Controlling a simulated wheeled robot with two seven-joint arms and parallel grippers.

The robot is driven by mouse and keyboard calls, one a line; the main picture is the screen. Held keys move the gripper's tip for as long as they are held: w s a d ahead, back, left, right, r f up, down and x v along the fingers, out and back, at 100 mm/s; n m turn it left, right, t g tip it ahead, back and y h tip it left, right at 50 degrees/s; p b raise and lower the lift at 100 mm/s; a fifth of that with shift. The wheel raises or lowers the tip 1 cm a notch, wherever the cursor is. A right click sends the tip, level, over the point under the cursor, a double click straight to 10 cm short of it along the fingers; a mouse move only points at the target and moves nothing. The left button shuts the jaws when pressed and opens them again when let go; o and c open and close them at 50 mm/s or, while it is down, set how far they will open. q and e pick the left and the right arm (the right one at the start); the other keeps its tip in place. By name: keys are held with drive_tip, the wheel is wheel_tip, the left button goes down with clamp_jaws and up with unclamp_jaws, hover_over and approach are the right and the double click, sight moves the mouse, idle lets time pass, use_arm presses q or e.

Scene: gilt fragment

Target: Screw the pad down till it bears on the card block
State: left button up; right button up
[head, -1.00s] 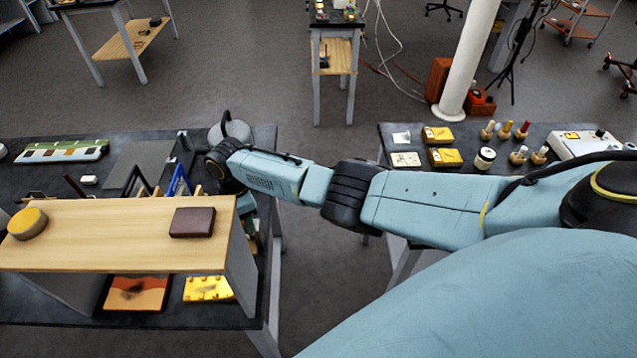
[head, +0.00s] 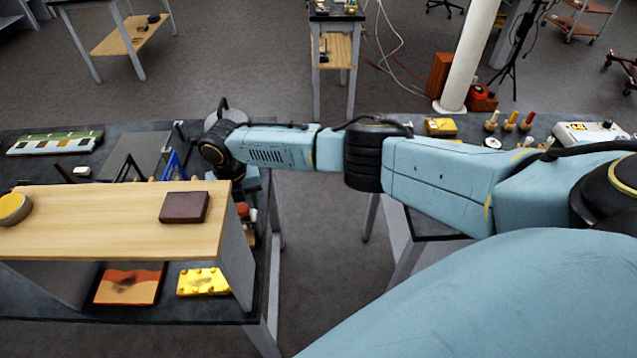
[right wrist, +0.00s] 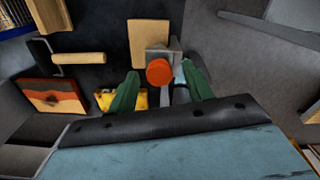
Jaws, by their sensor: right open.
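In the right wrist view an orange-red round knob (right wrist: 159,72) stands on a grey metal clamp (right wrist: 172,50). My right gripper (right wrist: 160,68) is open, its two green fingers on either side of the knob, with visible gaps. A tan block (right wrist: 149,36) lies beside the clamp; I cannot tell whether it is the card block. The pad under the knob is hidden. In the head view a red knob (head: 242,209) shows below my right wrist, beside the shelf end. My left gripper is not in view.
A wooden shelf (head: 110,225) with a dark brown block (head: 184,207) stands close by the right wrist. A yellow block (head: 203,281) and an orange-and-brown tile (head: 130,285) lie beneath it. A wooden-handled roller (right wrist: 78,58) lies near the clamp.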

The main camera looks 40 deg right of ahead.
drive_tip(key=n, duration=0.4)
wheel_tip(320, 180, up, 14)
drive_tip(key=b, duration=0.1)
drive_tip(key=m+t+h+b, duration=0.1)
drive_tip(key=m+t+b, duration=0.2)
drive_tip(key=m, duration=0.3)
approach(242, 208)
drive_tip(key=w+d+f, duration=0.6)
drive_tip(key=w+f, duration=0.1)
drive_tip(key=s+d+f+m+h+b, duration=0.15)
drive_tip(key=d+f+m, duration=0.3)
drive_tip(key=f, duration=0.55)
drive_tip(key=s+d+f+m+b, duration=0.1)
drive_tip(key=s+f+m, duration=0.3)
drive_tip(key=s+f, duration=0.4)
drive_tip(key=s+d+f+m+y+b, duration=0.1)
drive_tip(key=s+f+m+b, duration=0.1)
drive_tip(key=s+f+m, duration=0.3)
drive_tip(key=shift+s+d+f+g+b, duration=0.4)
drive_tip(key=shift+s+f, duration=1.55)
drive_tip(key=shift+f, duration=3.55)
